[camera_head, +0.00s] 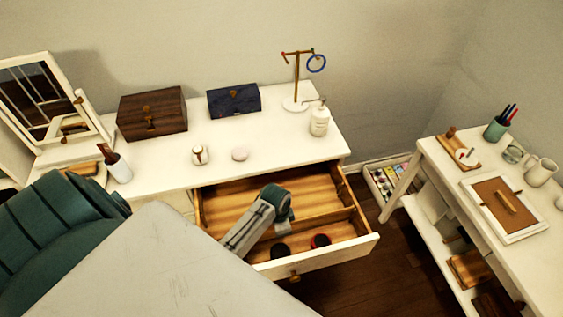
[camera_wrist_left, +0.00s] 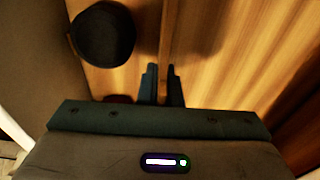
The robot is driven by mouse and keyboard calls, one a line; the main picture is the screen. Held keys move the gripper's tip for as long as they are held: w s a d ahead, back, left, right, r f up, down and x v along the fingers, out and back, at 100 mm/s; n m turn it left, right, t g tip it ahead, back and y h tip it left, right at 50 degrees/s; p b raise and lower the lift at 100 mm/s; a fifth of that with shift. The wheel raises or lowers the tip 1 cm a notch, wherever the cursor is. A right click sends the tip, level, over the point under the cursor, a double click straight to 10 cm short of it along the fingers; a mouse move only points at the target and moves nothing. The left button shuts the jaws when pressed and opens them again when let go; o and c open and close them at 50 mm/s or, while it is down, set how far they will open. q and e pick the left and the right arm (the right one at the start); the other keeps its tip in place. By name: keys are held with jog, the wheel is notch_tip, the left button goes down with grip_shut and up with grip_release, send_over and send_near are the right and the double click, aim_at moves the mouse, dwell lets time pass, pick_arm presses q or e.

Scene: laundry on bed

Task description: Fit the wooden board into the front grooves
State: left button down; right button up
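The wooden board (camera_head: 335,215) stands on edge in the open drawer, running left to right across it. It shows as a narrow upright strip in the left wrist view (camera_wrist_left: 166,35). My left gripper (camera_head: 284,212) reaches down into the drawer over the board. In the left wrist view its two fingers (camera_wrist_left: 164,85) are close together on either side of the board, apparently shut on it. The grooves cannot be made out. My right gripper is in neither view.
Two dark round containers (camera_head: 320,241) sit in the drawer's front part; one shows near the fingers in the left wrist view (camera_wrist_left: 103,35). The drawer front (camera_head: 340,254) has a round knob. The drawer floor behind the board is mostly clear. The white tabletop (camera_head: 275,145) overhangs the back.

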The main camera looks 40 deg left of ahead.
pick_arm(q)
jog(key=shift+f, duration=0.5)
jog(key=c, duration=1.5)
grip_release()
jog(key=shift+c, duration=0.2)
jog(key=r, duration=0.3)
jog(key=r+b, duration=0.1)
jog(key=r, duration=0.3)
jog(key=r+b, duration=0.1)
jog(key=r, duration=0.3)
jog(key=shift+s+a, duration=0.3)
jog(key=shift+s, duration=0.05)
jog(key=shift+f, duration=0.1)
